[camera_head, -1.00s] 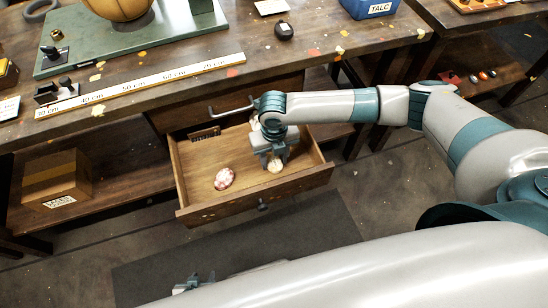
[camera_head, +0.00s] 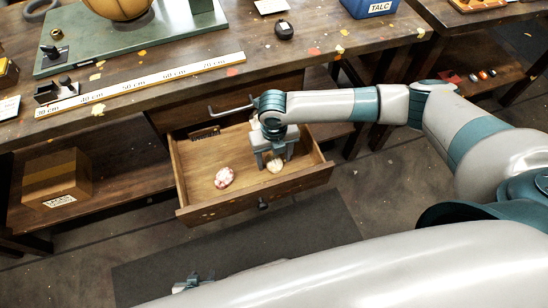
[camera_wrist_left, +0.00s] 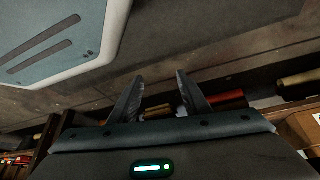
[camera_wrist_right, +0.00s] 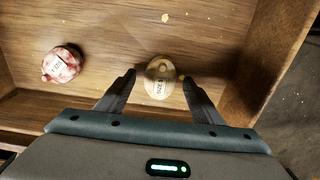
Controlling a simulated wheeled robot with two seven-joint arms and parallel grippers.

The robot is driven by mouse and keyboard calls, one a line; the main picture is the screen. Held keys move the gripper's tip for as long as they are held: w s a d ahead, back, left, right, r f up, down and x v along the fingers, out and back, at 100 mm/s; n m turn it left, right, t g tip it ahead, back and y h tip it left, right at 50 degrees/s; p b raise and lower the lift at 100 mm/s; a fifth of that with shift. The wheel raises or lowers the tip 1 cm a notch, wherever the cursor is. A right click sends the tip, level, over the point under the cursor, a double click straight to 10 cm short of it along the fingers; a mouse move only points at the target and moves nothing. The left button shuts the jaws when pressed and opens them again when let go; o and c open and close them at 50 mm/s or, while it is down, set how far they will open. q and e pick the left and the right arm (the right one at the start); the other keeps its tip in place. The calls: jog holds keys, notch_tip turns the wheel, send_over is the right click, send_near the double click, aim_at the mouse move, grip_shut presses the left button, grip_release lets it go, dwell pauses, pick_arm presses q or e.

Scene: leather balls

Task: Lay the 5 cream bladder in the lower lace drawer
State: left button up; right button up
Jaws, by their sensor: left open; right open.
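The lower drawer (camera_head: 205,170) is pulled out under the workbench. A cream bladder (camera_head: 275,165) lies in its right part; the right wrist view shows it (camera_wrist_right: 160,76) with a dark label, partly in shadow. My right gripper (camera_wrist_right: 158,82) is open over the drawer, its fingers on either side of the cream bladder, with gaps on both sides. In the head view the right gripper (camera_head: 273,163) points down into the drawer. A red and white bladder (camera_head: 224,177) lies left of it, also in the right wrist view (camera_wrist_right: 62,65). My left gripper (camera_wrist_left: 159,95) is open and empty, near the floor mat.
An upper drawer handle (camera_head: 232,110) sits above the open drawer. A cardboard box (camera_head: 57,178) stands on the lower shelf at left. The bench top holds a ruler (camera_head: 145,83), a green board (camera_head: 130,38) and a blue talc box (camera_head: 370,7).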

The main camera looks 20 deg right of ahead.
aim_at(274, 161)
jog(key=shift+r, duration=0.45)
pick_arm(q)
jog(key=shift+a+f, duration=0.15)
pick_arm(e)
notch_tip(274, 161, up, 11)
dwell(0.3)
pick_arm(q)
jog(key=shift+s, duration=0.1)
pick_arm(e)
jog(key=shift+f, duration=0.1)
